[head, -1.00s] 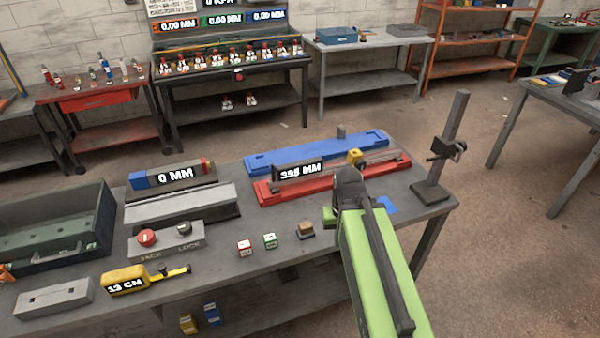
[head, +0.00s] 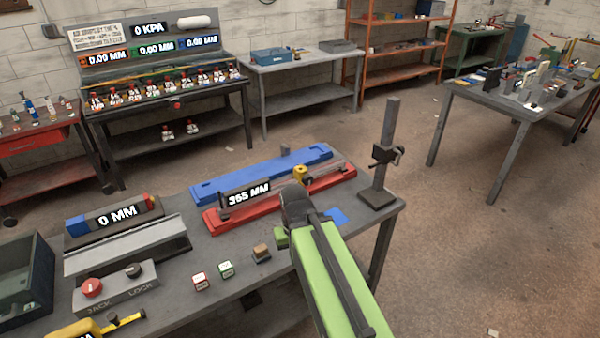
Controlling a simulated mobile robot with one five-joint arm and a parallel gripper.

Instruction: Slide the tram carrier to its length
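A red rail base (head: 228,219) lies on the bench and bears a dark display (head: 249,195) that reads 365 MM. A yellow block (head: 301,174) sits on this rail, right of the display; it looks like the tram carrier. A blue rail base (head: 215,187) with a grey peg lies behind it. My green arm reaches in from the bottom right, and my gripper (head: 294,190) is at the front edge of the red base, just below the yellow block. My arm hides its fingers and any contact with the block.
A dark post (head: 388,140) with a clamp stands at the bench's right corner. Small blocks (head: 226,269) lie along the front edge. A control box (head: 115,287) and a 0 MM display (head: 117,216) stand at left. The floor right of the bench is clear.

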